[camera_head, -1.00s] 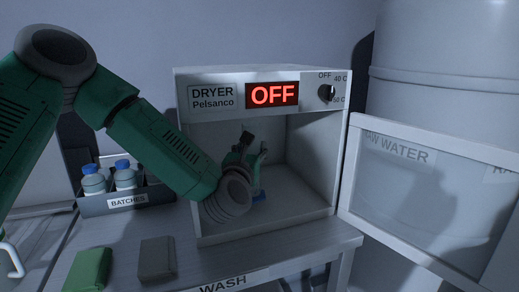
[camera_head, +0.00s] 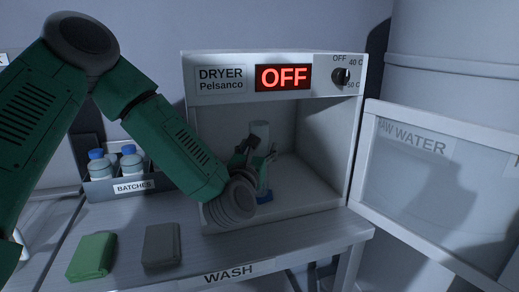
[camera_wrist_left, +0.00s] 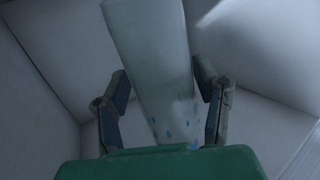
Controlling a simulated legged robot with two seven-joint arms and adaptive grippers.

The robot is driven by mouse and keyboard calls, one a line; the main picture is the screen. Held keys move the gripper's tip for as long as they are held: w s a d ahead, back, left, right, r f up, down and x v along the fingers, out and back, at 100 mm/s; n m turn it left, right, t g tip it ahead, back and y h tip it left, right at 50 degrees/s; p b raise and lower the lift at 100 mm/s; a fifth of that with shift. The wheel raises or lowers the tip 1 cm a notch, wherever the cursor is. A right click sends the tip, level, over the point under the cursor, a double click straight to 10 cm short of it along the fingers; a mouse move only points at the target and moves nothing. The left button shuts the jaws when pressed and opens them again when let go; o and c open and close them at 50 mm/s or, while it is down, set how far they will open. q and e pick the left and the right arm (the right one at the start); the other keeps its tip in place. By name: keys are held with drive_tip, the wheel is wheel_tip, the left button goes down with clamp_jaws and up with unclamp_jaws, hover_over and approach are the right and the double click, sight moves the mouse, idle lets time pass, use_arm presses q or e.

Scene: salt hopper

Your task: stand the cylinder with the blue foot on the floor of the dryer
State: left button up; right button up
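The dryer (camera_head: 223,100) is a white box with an open front and a red OFF display. The clear grey cylinder (camera_head: 260,132) is inside it and looks about upright. Its blue foot (camera_head: 264,197) shows low, close to the dryer floor (camera_head: 310,193); I cannot tell whether they touch. My left gripper (camera_head: 257,158) reaches in through the front. In the left wrist view its fingers (camera_wrist_left: 161,88) lie on both sides of the cylinder (camera_wrist_left: 153,45), tips against its edges. The blue foot is not clear there. My right gripper is not in view.
A batches box (camera_head: 100,190) with blue-capped bottles is left. Green (camera_head: 92,256) and grey (camera_head: 162,245) blocks lie on the bench in front.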

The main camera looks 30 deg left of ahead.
use_arm(q)
drive_tip(key=shift+s+d+r, duration=0.15)
drive_tip(key=shift+d+r, duration=0.05)
drive_tip(key=shift+r, duration=0.15)
drive_tip(key=shift+s+d, duration=0.2)
drive_tip(key=shift+s, duration=0.05)
drive_tip(key=v, duration=1.1)
drive_tip(key=shift+s+b, duration=0.2)
drive_tip(key=shift+b, duration=0.2)
drive_tip(key=shift+f, duration=0.1)
drive_tip(key=shift+a+f, duration=0.1)
